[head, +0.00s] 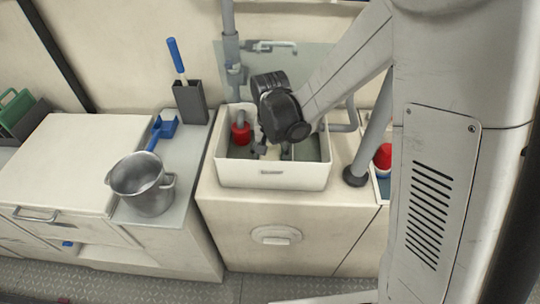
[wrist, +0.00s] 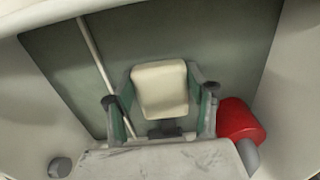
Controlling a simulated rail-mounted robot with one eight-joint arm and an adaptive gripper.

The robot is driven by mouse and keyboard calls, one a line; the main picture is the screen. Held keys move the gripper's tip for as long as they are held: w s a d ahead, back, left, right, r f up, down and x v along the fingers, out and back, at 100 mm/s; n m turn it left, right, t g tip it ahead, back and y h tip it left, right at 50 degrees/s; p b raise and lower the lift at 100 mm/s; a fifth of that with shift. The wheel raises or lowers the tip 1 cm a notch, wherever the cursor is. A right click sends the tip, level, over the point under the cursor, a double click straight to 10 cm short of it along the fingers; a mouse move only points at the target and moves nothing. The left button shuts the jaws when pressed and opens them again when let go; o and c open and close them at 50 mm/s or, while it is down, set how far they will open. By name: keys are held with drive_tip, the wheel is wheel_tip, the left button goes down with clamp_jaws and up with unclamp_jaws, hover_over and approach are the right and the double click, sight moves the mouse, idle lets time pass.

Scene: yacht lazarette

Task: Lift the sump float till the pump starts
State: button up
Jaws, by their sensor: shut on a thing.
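The cream block-shaped sump float (wrist: 160,88) lies between the two fingers of my gripper (wrist: 161,92) in the wrist view, with a finger against each side. My gripper is shut on it. In the head view my gripper (head: 262,150) reaches down into the white sump box (head: 272,177), and my wrist hides most of the float. The red-bodied pump (head: 240,133) stands in the left part of the box; it also shows in the wrist view (wrist: 238,121), right of my gripper. I cannot tell whether the pump runs, or how high the float is above the floor.
A thin rod (wrist: 97,62) runs up left of the float. Box walls surround my gripper closely. On the left counter stand a metal pot (head: 146,190), a blue scoop (head: 163,130) and a grey holder (head: 190,101) with a blue-handled tool. A red-topped object (head: 383,156) is at the right.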

sight(270, 152)
drive_tip(key=c, duration=0.4)
drive_tip(key=r, duration=0.1)
drive_tip(key=w+r, duration=0.1)
drive_tip(key=r, duration=0.1)
drive_tip(key=shift+r, duration=0.3)
drive_tip(key=shift+w+d+r, duration=0.1)
drive_tip(key=shift+w+r, duration=0.15)
drive_tip(key=shift+r, duration=0.15)
drive_tip(key=o, duration=1.7)
drive_tip(key=shift+w, duration=0.1)
drive_tip(key=shift+r, duration=0.45)
wheel_tip(270, 152, up, 11)
